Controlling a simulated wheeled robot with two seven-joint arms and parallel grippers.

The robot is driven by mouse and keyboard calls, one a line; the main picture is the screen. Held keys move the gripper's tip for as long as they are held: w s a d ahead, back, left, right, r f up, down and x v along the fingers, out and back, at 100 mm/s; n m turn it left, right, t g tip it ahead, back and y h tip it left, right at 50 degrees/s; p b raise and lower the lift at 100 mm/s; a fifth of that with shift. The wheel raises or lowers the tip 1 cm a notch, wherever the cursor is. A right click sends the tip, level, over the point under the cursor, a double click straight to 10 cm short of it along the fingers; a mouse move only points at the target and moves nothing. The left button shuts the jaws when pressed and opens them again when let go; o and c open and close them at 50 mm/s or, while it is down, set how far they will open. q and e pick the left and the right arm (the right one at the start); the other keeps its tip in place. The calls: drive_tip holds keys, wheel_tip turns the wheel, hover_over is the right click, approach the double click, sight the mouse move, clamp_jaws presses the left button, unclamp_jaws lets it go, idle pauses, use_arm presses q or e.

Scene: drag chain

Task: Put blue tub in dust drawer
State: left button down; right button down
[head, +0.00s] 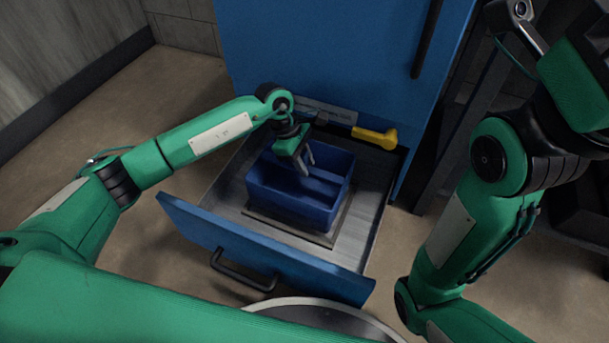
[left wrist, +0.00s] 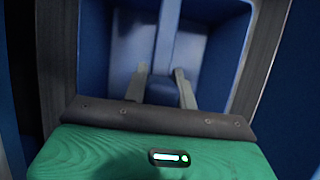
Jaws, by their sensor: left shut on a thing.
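The blue tub (head: 285,199) is an open box inside the pulled-out dust drawer (head: 225,209), within a dark square frame on the drawer floor. It looks about upright; I cannot tell if its bottom touches the floor. My left gripper (head: 306,166) reaches down into the tub's top at the far side. In the left wrist view my left gripper (left wrist: 160,82) has a finger on each side of a blue part of the tub (left wrist: 210,60) and is shut on it. The fingers' exact contact is dark and partly hidden. My right gripper is out of view.
The drawer has a blue front with a black handle (head: 244,272) and sits under a tall blue cabinet (head: 330,50). A yellow lever (head: 376,137) sticks out at the drawer's back right. A dark frame (head: 459,110) stands right of the cabinet. Bare floor lies to the left.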

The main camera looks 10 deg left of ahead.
use_arm(q)
drive_tip(key=shift+f+b, duration=1.25)
drive_tip(key=shift+f, duration=0.6)
drive_tip(key=shift+r, duration=0.1)
drive_tip(key=c, duration=1.1)
unclamp_jaws()
